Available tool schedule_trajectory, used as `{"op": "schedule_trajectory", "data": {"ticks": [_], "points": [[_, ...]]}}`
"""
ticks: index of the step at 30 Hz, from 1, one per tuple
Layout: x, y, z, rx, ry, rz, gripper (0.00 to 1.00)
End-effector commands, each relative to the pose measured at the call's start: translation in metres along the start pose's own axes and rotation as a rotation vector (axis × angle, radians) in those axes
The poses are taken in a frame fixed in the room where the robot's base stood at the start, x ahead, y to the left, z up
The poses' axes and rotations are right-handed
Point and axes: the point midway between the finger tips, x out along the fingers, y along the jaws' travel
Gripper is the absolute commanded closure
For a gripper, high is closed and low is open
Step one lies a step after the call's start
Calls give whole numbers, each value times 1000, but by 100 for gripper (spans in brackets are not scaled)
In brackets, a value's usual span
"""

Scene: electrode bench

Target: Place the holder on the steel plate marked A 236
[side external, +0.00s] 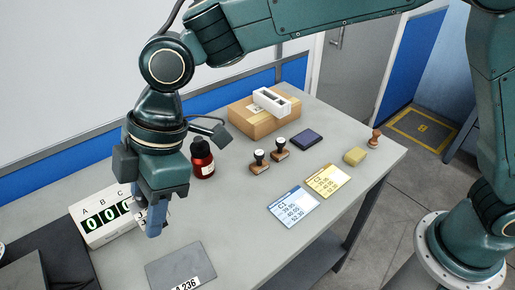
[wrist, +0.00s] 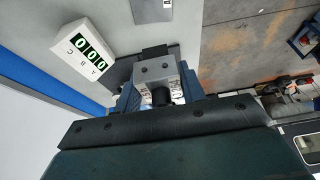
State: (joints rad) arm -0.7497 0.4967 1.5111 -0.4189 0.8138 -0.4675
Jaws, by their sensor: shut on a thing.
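The steel plate marked A 236 (side external: 181,264) lies flat on the bench near the lower edge of the side view. Part of it shows at the top of the wrist view (wrist: 151,11), its label cut off. My gripper (side external: 151,222) points down above the bench, to the upper left of the plate in the side view, apart from it. In the wrist view my gripper (wrist: 161,88) is shut on the holder (wrist: 155,70), a grey block with screws on its face. In the side view the fingers hide most of the holder.
A counter box (side external: 105,214) with green digits stands close to my gripper. A red bottle (side external: 203,160) is behind it. A dark box (side external: 60,262) is at lower left.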

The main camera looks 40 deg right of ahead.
Motion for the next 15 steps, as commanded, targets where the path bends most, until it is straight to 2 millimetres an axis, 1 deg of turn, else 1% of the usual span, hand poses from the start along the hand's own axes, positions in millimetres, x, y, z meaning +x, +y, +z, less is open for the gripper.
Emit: {"op": "schedule_trajectory", "data": {"ticks": [1, 15], "points": [[9, -1, 4, 0, -1, -3, 93], [90, 0, 37, -1, -1, -2, 93]]}}
